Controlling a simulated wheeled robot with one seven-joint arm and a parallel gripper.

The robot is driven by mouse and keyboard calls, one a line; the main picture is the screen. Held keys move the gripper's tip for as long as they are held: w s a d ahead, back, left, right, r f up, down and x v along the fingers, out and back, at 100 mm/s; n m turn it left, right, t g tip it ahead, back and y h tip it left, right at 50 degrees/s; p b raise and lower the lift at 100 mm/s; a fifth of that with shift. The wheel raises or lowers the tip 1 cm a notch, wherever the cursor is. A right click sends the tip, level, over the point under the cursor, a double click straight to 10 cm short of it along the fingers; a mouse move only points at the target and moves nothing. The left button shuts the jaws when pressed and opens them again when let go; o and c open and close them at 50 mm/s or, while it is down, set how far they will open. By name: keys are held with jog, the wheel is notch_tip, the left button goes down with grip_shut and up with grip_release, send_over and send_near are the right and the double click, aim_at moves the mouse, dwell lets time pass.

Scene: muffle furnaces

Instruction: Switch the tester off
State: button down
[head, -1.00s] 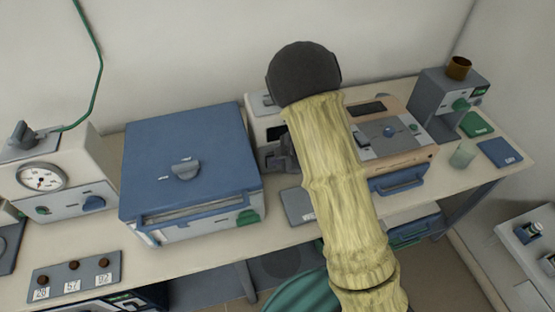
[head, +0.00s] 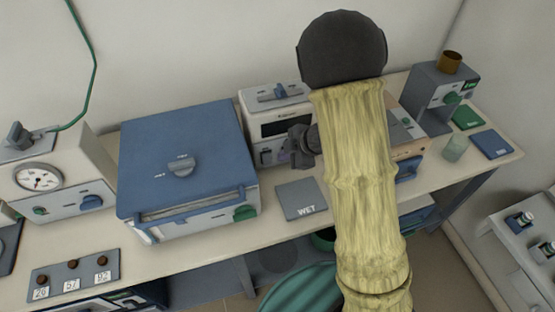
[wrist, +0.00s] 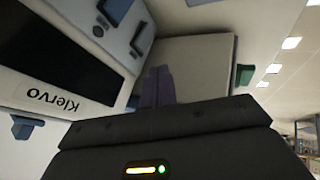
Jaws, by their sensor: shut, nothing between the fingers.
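No device carries a readable label "tester". A white box (head: 256,104) with a dark front window stands at the back middle, with a blue lever switch (head: 280,91) on a grey plate on its top. In the wrist view a panel marked "Klervo" (wrist: 58,90) fills the left side, with a blue knob (wrist: 22,127) near its edge. My gripper (head: 301,147) is in front of the white box's right part, pointing left. Its fingers also show in the wrist view (wrist: 159,87), shut and empty. I cannot tell whether they touch anything.
A blue-lidded furnace (head: 215,140) stands left of my gripper. A grey "WET" plate (head: 300,200) lies on the bench below. A gauge box (head: 62,180) stands far left. A grey device (head: 440,95) with a brown cup, and a glass (head: 455,148), stand right. My arm hides much of a tan device.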

jog(key=d+r, duration=0.1)
jog(key=r, duration=0.1)
jog(key=d+r, duration=0.1)
jog(key=shift+s+d+r, duration=0.15)
jog(key=shift+r, duration=0.25)
jog(key=shift+d, duration=0.1)
